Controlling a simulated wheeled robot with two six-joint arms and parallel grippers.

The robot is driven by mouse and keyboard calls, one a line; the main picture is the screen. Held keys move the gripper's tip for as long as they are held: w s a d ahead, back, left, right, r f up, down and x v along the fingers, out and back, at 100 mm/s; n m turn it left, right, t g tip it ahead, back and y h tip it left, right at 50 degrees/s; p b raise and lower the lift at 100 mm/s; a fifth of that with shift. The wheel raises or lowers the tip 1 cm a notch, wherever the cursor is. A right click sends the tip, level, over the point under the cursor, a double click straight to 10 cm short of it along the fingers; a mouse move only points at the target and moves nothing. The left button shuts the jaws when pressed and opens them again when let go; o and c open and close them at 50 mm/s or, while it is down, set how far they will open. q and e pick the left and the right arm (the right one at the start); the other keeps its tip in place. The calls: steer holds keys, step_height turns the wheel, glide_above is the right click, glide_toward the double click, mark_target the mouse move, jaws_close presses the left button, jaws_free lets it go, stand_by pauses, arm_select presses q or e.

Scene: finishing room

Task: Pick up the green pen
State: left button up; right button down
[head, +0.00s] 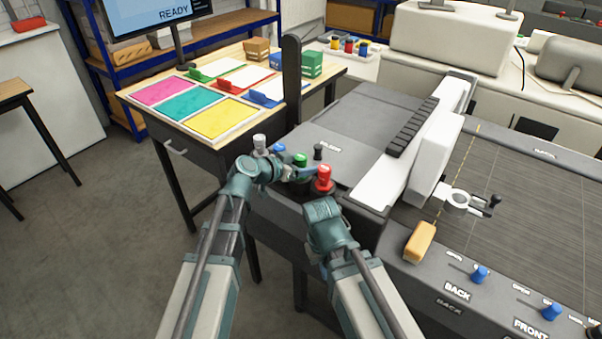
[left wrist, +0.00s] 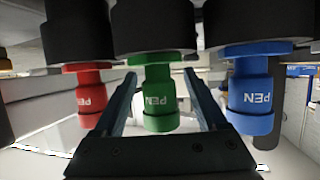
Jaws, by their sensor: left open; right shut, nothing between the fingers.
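The green pen (head: 300,159) stands upright in a group of pens at the left end of the dark machine. It shows in the left wrist view (left wrist: 159,105) with white "PEN" lettering, its top toward the bottom of the picture. My left gripper (left wrist: 160,80) is open, with one finger on each side of the green pen; contact is not visible. In the head view my left gripper (head: 298,173) reaches in from the left at the pens. My right gripper (head: 322,209) is shut and empty, in front of the red pen; its fingertips are hard to make out.
A red pen (left wrist: 90,98) and a blue pen (left wrist: 250,105) flank the green one closely. A wooden table (head: 135,98) with coloured sheets is behind left.

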arm_select(q)
steer(key=shift+w+d+f, duration=0.2)
steer(key=shift+d, duration=0.05)
steer(key=shift+r, duration=0.1)
jaws_close()
steer(key=shift+r, duration=0.1)
step_height(320, 180, up, 10)
steer(key=p, duration=1)
